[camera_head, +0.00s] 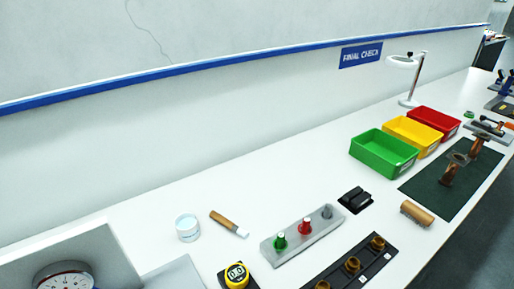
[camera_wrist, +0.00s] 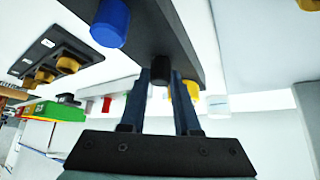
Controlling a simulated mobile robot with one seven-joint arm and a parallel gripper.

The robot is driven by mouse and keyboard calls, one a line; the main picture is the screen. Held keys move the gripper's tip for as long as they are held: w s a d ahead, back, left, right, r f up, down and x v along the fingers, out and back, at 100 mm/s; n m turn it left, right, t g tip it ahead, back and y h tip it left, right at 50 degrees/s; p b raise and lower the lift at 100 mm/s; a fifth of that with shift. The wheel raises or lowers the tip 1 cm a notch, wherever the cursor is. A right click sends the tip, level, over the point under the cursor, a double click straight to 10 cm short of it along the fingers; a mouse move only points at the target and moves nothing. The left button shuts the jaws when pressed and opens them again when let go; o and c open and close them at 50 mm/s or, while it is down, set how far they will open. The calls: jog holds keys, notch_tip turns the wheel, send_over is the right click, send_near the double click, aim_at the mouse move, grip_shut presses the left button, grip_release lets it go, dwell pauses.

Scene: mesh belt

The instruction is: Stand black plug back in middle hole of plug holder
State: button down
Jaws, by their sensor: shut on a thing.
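My gripper (camera_wrist: 161,77) shows in the wrist view, its two dark fingers shut on the black plug (camera_wrist: 160,70). The plug is a short dark cylinder, partly hidden between the fingers. It overlaps the dark grey block (camera_wrist: 158,32), which looks like the plug holder. A blue plug (camera_wrist: 110,22) stands at this block, to the left of the black plug. I cannot tell whether the black plug is in a hole, touching the block or apart from it. The holes are not clearly visible. The head view shows neither my gripper nor this block.
A grey block with coloured knobs (camera_head: 303,238), a black strip with brass cups (camera_head: 335,276), a yellow tape measure (camera_head: 236,275), a white jar (camera_head: 188,228) and a wooden-handled tool (camera_head: 229,223) lie on the white bench. A green bin (camera_head: 383,160) stands farther right.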

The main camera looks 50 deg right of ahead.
jog(key=c, duration=0.6)
grip_release()
jog(key=shift+o, duration=0.2)
jog(key=shift+r, duration=0.1)
jog(key=v, duration=1.2)
jog(key=shift+s+a+r+p, duration=0.15)
jog(key=shift+a+r+p, duration=0.15)
jog(key=shift+p, duration=0.1)
